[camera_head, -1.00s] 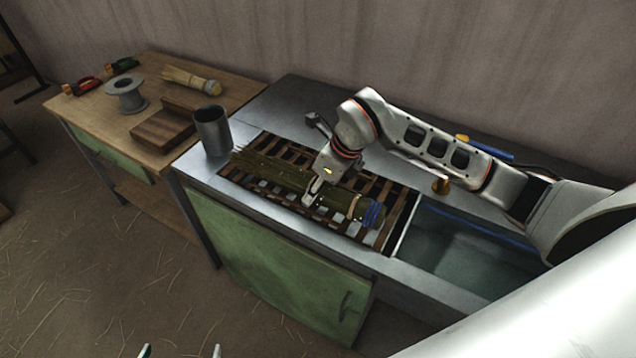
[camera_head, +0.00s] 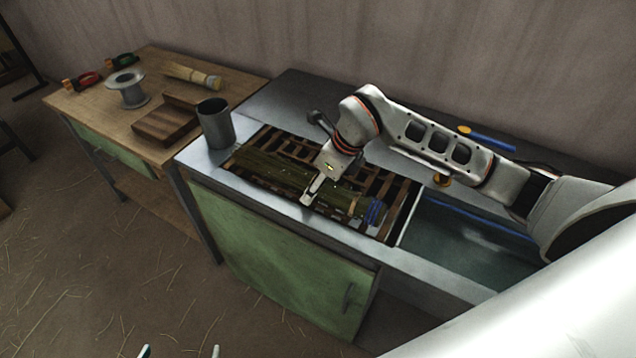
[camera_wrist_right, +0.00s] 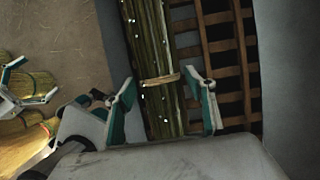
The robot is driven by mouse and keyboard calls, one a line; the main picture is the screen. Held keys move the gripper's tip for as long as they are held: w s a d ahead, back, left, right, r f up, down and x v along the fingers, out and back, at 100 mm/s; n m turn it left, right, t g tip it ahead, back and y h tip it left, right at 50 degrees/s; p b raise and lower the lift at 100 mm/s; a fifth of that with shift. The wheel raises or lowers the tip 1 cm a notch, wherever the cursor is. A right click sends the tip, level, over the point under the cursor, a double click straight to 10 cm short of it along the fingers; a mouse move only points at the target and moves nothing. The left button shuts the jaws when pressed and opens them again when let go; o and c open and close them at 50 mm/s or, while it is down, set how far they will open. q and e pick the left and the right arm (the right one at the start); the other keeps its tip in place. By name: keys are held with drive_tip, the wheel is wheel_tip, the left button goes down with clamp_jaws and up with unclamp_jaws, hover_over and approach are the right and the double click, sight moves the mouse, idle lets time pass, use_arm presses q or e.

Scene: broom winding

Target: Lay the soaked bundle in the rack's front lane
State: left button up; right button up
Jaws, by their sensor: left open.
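The soaked bundle (camera_head: 335,197), long and dark green-brown with a tan band and a blue-bound end, lies lengthwise along the front side of the slatted brown rack (camera_head: 396,193). My right gripper (camera_head: 308,197) reaches down over its middle. Whether the bundle's underside rests fully on the slats is hidden. My left gripper (camera_head: 180,351) is open and empty at the bottom edge of the head view, away from the rack.
A water-filled basin (camera_head: 465,245) lies right of the rack. A grey metal cup (camera_head: 215,125) stands at the rack's left end. The wooden table (camera_head: 105,105) holds a spool (camera_head: 127,90), a wooden block (camera_head: 165,125), a pale bundle (camera_head: 192,76) and red- and green-handled tools.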

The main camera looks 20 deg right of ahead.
drive_tip(key=shift+r, duration=0.15)
drive_tip(key=v, duration=1.1)
drive_tip(key=shift+s+r, duration=0.2)
drive_tip(key=shift+r, duration=0.15)
drive_tip(key=shift+d, duration=0.1)
